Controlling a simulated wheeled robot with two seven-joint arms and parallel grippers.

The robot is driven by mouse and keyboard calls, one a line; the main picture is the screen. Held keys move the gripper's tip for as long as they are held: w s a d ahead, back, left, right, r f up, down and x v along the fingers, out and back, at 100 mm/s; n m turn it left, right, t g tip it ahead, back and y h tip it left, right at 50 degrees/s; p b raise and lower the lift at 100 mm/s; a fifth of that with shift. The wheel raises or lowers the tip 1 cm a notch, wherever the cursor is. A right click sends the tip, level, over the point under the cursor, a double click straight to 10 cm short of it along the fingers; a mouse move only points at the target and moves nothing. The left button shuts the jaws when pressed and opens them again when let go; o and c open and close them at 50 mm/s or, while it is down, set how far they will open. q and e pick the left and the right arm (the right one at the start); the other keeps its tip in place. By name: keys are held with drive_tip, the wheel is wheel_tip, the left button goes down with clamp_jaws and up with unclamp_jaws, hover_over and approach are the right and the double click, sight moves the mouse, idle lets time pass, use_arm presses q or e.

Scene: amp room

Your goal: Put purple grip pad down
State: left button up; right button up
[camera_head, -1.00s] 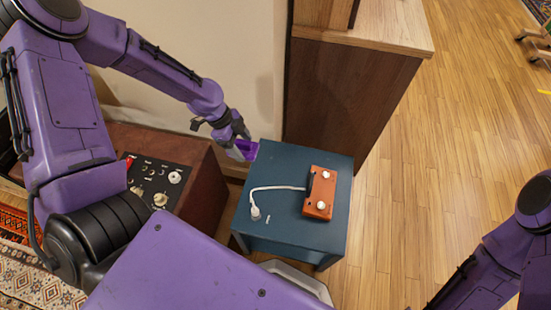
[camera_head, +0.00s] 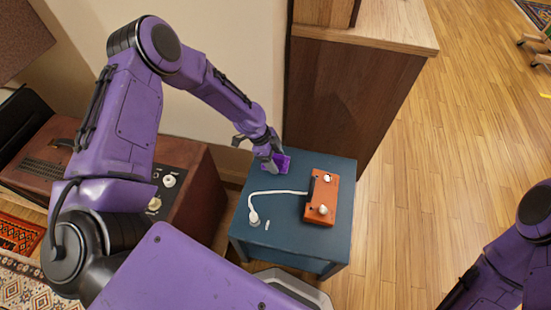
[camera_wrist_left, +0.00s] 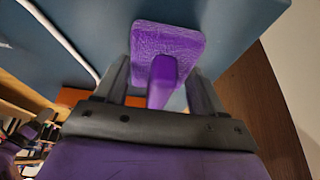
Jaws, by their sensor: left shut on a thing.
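The purple grip pad (camera_head: 284,161) is at the back left part of the small blue table (camera_head: 290,230), left of the orange box. In the left wrist view the pad (camera_wrist_left: 168,42) shows a flat square plate with a raised handle. My left gripper (camera_head: 268,163) is shut on that handle (camera_wrist_left: 162,82), with a finger on each side. The plate is over the blue top; I cannot tell whether it touches it. My right arm shows at the lower right, and its gripper is out of the picture.
An orange box (camera_head: 322,199) with white knobs stands on the blue table, with a white cable (camera_head: 275,192) running left to a plug (camera_head: 254,216). A brown amp (camera_head: 205,195) is to the left. A wooden cabinet (camera_head: 345,95) stands behind. The table's front is mostly clear.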

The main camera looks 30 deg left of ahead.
use_arm(q)
drive_tip(key=shift+f, duration=0.15)
drive_tip(key=o, duration=1.2)
drive_tip(key=shift+r, duration=0.4)
drive_tip(key=p+v, duration=0.2)
drive_tip(key=v, duration=0.9)
drive_tip(key=shift+a+r+p, duration=0.2)
drive_tip(key=shift+r+p, duration=0.05)
drive_tip(key=shift+p, duration=0.1)
